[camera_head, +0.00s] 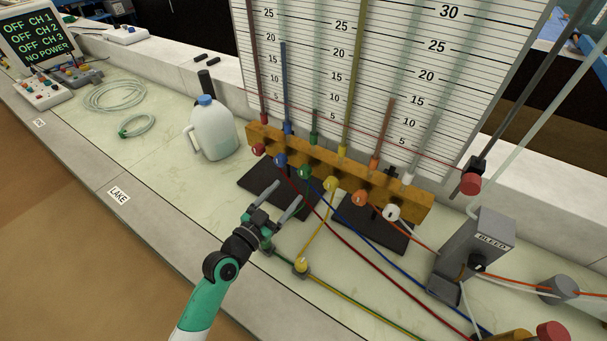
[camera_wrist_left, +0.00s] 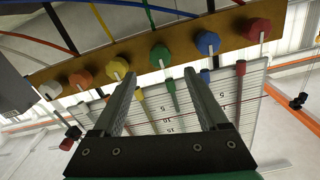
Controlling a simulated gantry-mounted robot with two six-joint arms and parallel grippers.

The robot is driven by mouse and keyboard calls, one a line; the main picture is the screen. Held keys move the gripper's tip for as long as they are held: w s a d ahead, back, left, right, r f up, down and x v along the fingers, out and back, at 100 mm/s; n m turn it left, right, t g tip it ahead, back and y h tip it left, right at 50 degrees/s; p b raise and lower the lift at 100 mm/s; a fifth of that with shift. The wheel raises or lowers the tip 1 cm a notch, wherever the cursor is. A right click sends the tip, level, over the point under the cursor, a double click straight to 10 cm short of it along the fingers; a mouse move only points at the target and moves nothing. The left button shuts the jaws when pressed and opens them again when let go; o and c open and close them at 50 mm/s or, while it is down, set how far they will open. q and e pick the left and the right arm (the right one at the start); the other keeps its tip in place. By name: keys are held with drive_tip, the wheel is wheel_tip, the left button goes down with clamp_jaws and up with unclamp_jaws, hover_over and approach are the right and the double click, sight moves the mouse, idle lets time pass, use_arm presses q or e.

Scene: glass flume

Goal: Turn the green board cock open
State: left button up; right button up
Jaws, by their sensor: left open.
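The green board cock (camera_head: 305,172) is a green knob on the front of the wooden manifold (camera_head: 412,200), between the blue cock (camera_head: 280,160) and the yellow cock (camera_head: 331,184). My left gripper (camera_head: 289,190) is open and empty, its two fingers pointing toward the manifold just in front of the green cock. In the left wrist view, the green cock (camera_wrist_left: 160,56) shows beyond and between the fingertips (camera_wrist_left: 159,76), apparently apart from them. The angle of the green cock's handle is too small to tell. My right gripper is not in view.
Red (camera_head: 258,149), orange (camera_head: 360,198) and white (camera_head: 392,212) cocks share the manifold. Coloured hoses run across the bench at right. A white jug (camera_head: 212,130) stands left of the manifold.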

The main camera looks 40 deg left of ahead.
sight(302, 175)
use_arm(q)
drive_tip(key=w, duration=0.3)
drive_tip(key=w+a+b, duration=0.1)
drive_tip(key=w, duration=0.2)
drive_tip(key=w+b, duration=0.1)
drive_tip(key=w, duration=0.2)
drive_tip(key=shift+w+a, duration=0.3)
drive_tip(key=shift+w, duration=0.05)
drive_tip(key=shift+r, duration=0.1)
clamp_jaws()
